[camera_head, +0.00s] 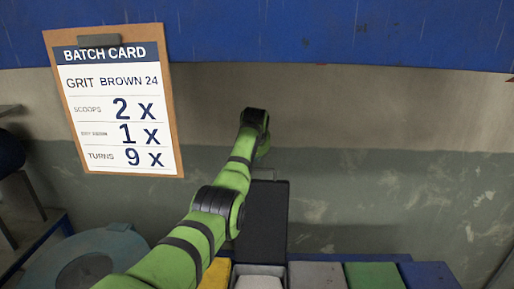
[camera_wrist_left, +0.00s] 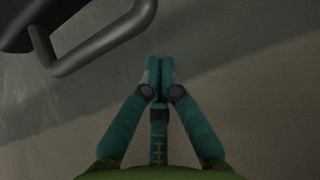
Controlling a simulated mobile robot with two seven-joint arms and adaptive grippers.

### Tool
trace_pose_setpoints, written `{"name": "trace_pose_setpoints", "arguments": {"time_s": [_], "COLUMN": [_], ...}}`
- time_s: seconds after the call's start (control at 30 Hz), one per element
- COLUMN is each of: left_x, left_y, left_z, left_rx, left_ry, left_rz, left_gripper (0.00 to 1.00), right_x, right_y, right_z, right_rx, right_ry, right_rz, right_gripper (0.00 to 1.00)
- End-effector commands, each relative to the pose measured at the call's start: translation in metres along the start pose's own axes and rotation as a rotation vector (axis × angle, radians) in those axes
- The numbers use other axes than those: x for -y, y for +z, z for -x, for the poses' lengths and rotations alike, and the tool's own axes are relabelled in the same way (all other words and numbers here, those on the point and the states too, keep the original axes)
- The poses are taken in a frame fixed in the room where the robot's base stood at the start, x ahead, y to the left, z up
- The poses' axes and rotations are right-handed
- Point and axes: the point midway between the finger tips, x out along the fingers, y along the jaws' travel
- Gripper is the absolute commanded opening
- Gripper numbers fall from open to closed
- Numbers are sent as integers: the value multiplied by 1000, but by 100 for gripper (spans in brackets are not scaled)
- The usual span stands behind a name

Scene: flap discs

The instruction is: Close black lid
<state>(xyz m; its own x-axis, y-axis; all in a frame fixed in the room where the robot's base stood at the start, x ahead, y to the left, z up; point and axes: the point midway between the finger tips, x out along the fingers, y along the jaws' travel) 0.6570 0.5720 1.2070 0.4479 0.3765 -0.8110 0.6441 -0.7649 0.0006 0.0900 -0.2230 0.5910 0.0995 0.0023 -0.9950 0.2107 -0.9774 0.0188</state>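The black lid (camera_head: 264,220) stands raised behind an open bin (camera_head: 259,271) in the head view. A small grey handle (camera_head: 264,173) shows at its upper edge. My left gripper (camera_head: 263,150) is high, just above the lid's top, partly hidden behind my wrist. In the left wrist view my left gripper (camera_wrist_left: 160,68) has its fingertips together with nothing between them. A dark bent bar like a handle (camera_wrist_left: 95,45) is at the upper left there, apart from the fingers. My right gripper is not in view.
Yellow (camera_head: 216,274), grey (camera_head: 317,275), green (camera_head: 374,276) and blue (camera_head: 428,275) lids lie beside the open bin. A batch card (camera_head: 118,100) hangs on the wall at the left. A round blue-grey object (camera_head: 112,243) is at the lower left. The wall at the right is bare.

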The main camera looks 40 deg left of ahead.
Motion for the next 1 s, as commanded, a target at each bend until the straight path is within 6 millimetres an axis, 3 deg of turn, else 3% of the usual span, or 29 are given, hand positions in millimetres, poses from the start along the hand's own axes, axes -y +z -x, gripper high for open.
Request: {"name": "trace_pose_setpoints", "arguments": {"time_s": [0.17, 0.53, 1.0], "left_x": [0, 0, 0], "left_y": [5, 24, 32], "left_z": [4, 20, 23], "left_rx": [-2, -1, 0], "left_ry": [-2, -1, 0], "left_rz": [-1, -1, 1], "left_gripper": [0, 0, 0], "right_x": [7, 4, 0], "right_y": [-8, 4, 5], "right_z": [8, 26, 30], "right_rx": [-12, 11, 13], "right_ry": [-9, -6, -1], "right_rz": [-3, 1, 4], "right_gripper": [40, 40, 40]}}
